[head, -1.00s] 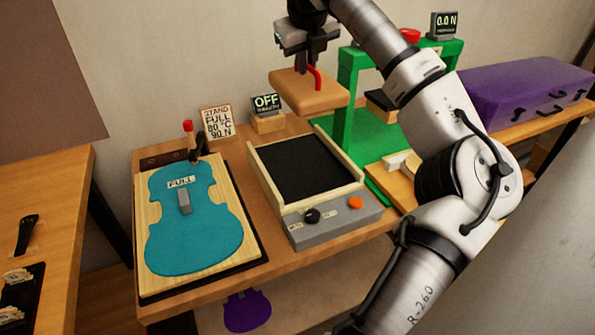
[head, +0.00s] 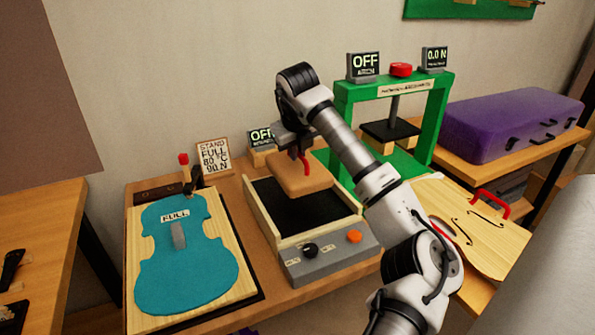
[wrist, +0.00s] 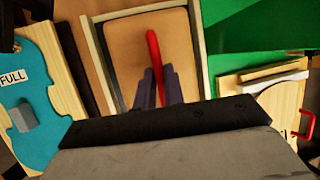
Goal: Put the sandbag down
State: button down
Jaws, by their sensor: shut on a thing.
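The sandbag (head: 301,180) is a tan, rounded block with a red handle (head: 305,166). My gripper (head: 301,153) is shut on the handle and holds the bag level over the back part of a black plate (head: 295,214) in a wooden frame. I cannot tell whether the bag touches the plate. In the wrist view, the sandbag (wrist: 137,62) lies within the frame's side walls, and the red handle (wrist: 154,55) runs between my fingers (wrist: 157,90).
A teal violin-shaped piece (head: 180,255) marked FULL lies on a board at left. The plate's control box (head: 328,252) is in front. A green press (head: 343,125) stands behind at right, near a wooden violin plate (head: 478,225) and a purple case (head: 510,120).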

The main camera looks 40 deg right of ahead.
aim_at(297, 167)
jog(key=shift+f+p, duration=0.4)
jog(key=shift+f, duration=2.7)
jog(key=shift+f, duration=0.15)
jog(key=c, duration=1.5)
grip_release()
jog(key=shift+r, duration=0.2)
jog(key=b+v, duration=0.2)
jog(key=v, duration=0.9)
jog(key=shift+s+r, duration=0.1)
jog(key=shift+s, duration=0.1)
jog(key=shift+a+r, duration=0.15)
jog(key=shift+r, duration=0.1)
